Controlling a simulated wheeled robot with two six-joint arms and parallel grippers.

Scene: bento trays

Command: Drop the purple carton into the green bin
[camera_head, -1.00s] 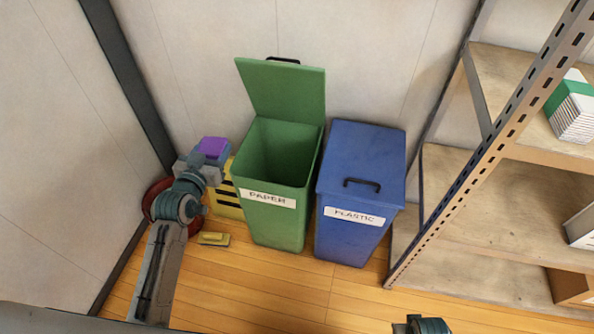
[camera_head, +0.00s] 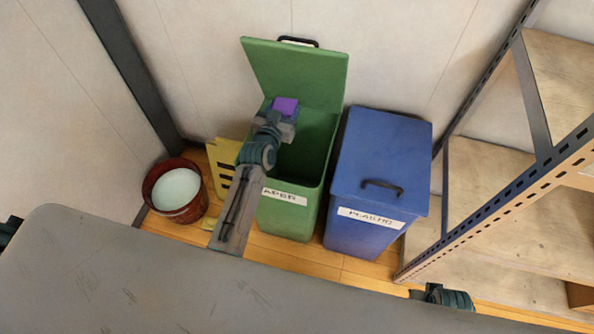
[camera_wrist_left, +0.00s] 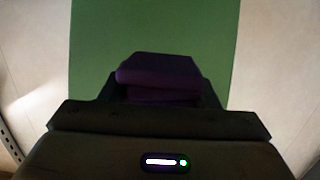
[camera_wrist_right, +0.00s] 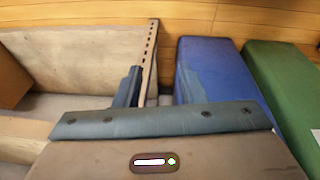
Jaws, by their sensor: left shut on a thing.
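The purple carton (camera_head: 285,106) is held in my left gripper (camera_head: 279,118), in front of the raised lid and above the opening of the green bin (camera_head: 318,165). In the left wrist view the dark purple carton (camera_wrist_left: 160,75) sits between the fingers, with the green lid (camera_wrist_left: 205,40) behind it. The green bin's lid stands open, and its label is partly hidden by my left arm. The bin's inside is partly hidden too. My right gripper (camera_wrist_right: 140,85) shows in the right wrist view, facing the shelf; whether its fingers are apart is unclear.
A closed blue bin (camera_head: 375,165) marked plastic stands right of the green bin. A metal-framed shelf (camera_head: 490,185) is at the right. A red bucket (camera_head: 175,191) and a yellow sign (camera_head: 226,152) stand at the left.

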